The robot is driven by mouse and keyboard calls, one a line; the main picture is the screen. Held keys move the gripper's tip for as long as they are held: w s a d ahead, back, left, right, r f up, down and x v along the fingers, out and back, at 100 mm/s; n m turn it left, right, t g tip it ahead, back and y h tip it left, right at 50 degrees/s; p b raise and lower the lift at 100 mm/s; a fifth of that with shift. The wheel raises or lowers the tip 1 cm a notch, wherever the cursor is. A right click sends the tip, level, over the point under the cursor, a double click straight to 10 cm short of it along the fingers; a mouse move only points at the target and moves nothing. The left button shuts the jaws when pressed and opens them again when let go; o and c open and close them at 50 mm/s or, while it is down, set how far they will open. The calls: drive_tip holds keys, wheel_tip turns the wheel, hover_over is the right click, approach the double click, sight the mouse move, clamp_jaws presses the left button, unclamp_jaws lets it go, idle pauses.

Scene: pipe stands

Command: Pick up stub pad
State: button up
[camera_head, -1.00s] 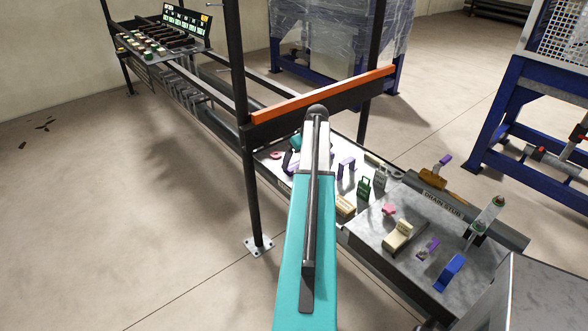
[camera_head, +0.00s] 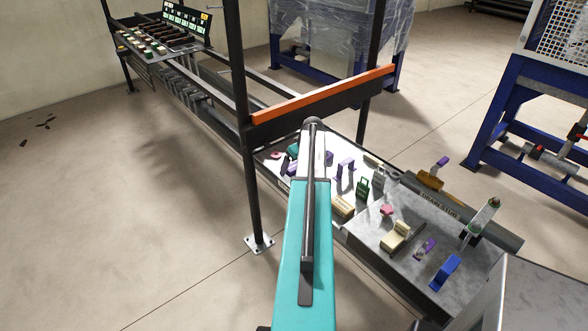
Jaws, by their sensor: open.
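A grey metal plate (camera_head: 370,242) at the lower right carries several small parts. They include a pink piece (camera_head: 387,210), a cream block with a raised end (camera_head: 397,236), a small purple piece (camera_head: 424,248) and a blue bracket (camera_head: 445,272). A dark pipe lettered "DRAIN STUB" (camera_head: 440,206) runs along its back edge. I cannot tell which part is the stub pad. My teal arm reaches forward over the bench, its upper end left of these parts. My gripper is hidden behind the arm; its jaws cannot be made out.
On the white bench section stand purple (camera_head: 345,168) and green (camera_head: 362,187) brackets and a tan block (camera_head: 343,206). An orange-topped crossbar (camera_head: 325,95) between dark posts stands just beyond my arm.

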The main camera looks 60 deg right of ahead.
drive_tip(key=c, duration=1.1)
drive_tip(key=shift+c, duration=0.2)
wheel_tip(320, 180, up, 10)
drive_tip(key=b, duration=0.4)
idle(0.4)
drive_tip(key=shift+o, duration=1.1)
drive_tip(key=shift+c, duration=0.5)
drive_tip(key=shift+f, duration=0.15)
